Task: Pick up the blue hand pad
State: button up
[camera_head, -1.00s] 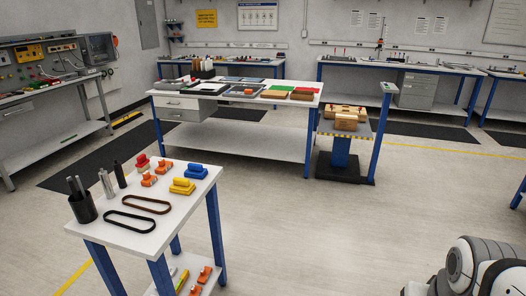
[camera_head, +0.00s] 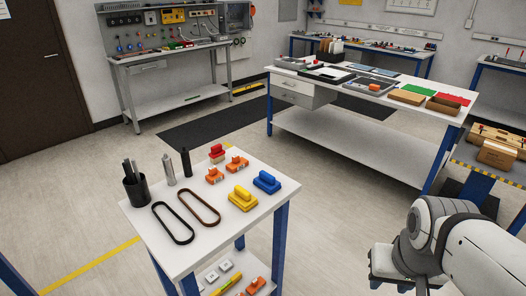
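The blue hand pad (camera_head: 266,181) lies on the small white table (camera_head: 222,231) near its right edge. It is a flat pad with a raised rounded grip on top. A yellow hand pad (camera_head: 242,198) of the same shape sits just in front and to the left of it. My arm shows at the lower right, well to the right of the table and apart from the pad.
Orange pieces (camera_head: 236,163), a red piece (camera_head: 217,152), two belt loops (camera_head: 172,222) and a black cup (camera_head: 136,191) share the small table. A long workbench (camera_head: 380,87) stands behind. Open floor lies between them.

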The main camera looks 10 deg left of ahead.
aim_at(267, 182)
jog(key=u, duration=0.7)
jog(key=i, duration=1.05)
jog(key=u, duration=0.45)
jog(key=k, duration=0.9)
jog(key=u, duration=0.2)
jog(key=i, duration=0.9)
jog(key=z, duration=0.05)
